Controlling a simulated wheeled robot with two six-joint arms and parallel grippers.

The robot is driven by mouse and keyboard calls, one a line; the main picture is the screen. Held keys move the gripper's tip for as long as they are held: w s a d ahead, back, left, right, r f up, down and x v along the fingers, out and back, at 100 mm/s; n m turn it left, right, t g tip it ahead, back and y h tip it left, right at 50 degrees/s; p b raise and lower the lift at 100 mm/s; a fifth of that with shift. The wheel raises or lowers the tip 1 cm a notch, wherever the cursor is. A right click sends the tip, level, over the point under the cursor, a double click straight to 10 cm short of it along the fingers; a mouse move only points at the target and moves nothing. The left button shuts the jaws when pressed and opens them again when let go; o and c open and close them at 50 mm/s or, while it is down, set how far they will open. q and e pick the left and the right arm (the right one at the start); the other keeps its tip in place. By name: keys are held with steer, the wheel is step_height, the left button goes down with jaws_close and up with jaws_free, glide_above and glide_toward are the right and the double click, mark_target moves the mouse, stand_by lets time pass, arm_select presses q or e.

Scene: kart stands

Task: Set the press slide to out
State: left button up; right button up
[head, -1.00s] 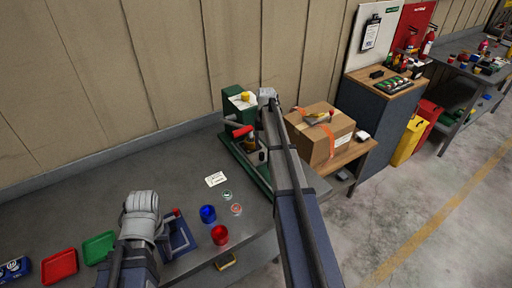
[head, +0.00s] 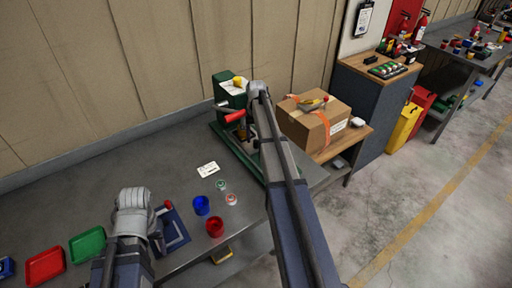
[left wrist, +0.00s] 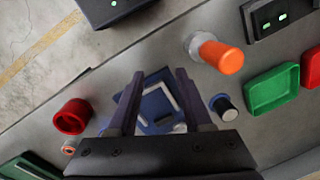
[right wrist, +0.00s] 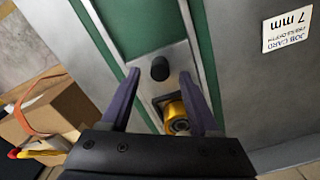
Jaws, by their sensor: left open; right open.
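The green press (head: 232,92) with a red lever handle (head: 235,116) stands on the grey bench. My right arm hides part of its base in the head view. In the right wrist view, the slide is a light grey plate (right wrist: 148,93) between green rails, with a black knob (right wrist: 160,68) and a brass-coloured round part (right wrist: 175,118). My right gripper (right wrist: 160,75) is open and empty above it. The knob appears between its fingertips; I cannot tell the height gap. My left gripper (left wrist: 158,74) is open and empty above a blue tray or fixture (left wrist: 157,105).
A job card (head: 208,169), blue cup (head: 201,205), red cup (head: 215,226), green tray (head: 87,245) and red tray (head: 45,266) lie on the bench. A cardboard box (head: 312,122) stands right of the press. The bench's back left is clear.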

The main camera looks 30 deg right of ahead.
arm_select(q)
steer(key=shift+f+b, duration=1.05)
steer(key=shift+f, duration=0.45)
arm_select(e)
steer(key=shift+f, duration=1.5)
steer(key=shift+r, duration=0.1)
steer(key=shift+c, duration=0.2)
jaws_close()
